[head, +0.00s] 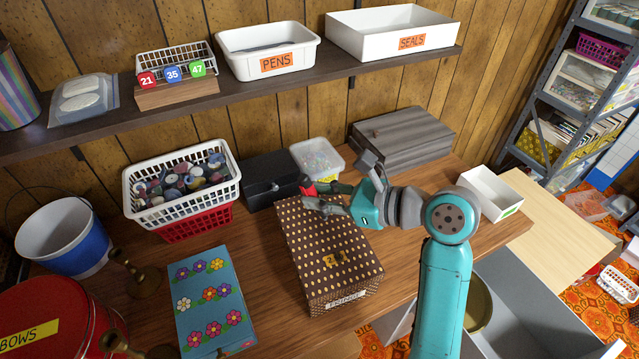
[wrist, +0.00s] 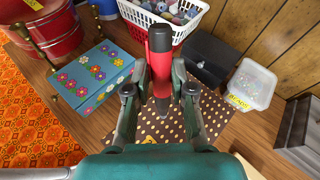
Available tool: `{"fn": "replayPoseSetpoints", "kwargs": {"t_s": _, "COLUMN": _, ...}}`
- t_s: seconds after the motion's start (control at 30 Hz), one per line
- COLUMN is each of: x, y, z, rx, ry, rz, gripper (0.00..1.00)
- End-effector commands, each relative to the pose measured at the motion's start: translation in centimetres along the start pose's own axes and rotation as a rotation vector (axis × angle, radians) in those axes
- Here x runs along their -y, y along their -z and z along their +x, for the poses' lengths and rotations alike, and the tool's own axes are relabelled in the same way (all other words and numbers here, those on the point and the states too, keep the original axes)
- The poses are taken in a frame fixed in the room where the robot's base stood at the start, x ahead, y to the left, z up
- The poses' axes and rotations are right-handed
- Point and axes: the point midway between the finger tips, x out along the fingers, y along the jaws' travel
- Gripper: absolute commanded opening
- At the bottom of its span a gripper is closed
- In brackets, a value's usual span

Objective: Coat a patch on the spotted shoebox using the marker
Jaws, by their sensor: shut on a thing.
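The spotted shoebox (head: 330,255) is brown with pale dots and stands on the wooden table; its dotted lid also shows in the wrist view (wrist: 212,112). My gripper (head: 318,198) is over the far part of the lid. It is shut on the red marker (wrist: 161,75), which has a dark end and sits between the two fingers (wrist: 160,100). In the head view only a bit of the red marker (head: 307,187) shows beside the fingers. Whether the marker touches the lid is hidden by the gripper.
A flowered blue box (head: 212,300) lies left of the shoebox. A white basket of spools (head: 182,187), a black box (head: 268,180), a clear tub (head: 318,158) and a grey wooden box (head: 403,138) stand behind. A white bin (head: 488,192) is at right.

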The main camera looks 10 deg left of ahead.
Motion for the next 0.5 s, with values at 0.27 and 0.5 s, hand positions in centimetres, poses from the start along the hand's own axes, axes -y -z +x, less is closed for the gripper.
{"fn": "replayPoseSetpoints", "kwargs": {"t_s": 0.27, "x": -0.4, "y": 2.3, "z": 0.7, "rx": -0.001, "ry": 0.0, "rz": 0.002, "gripper": 0.0}}
{"fn": "replayPoseSetpoints", "kwargs": {"t_s": 0.5, "x": -0.6, "y": 4.1, "z": 1.3, "rx": 0.0, "ry": 0.0, "rz": 0.001, "gripper": 0.0}}
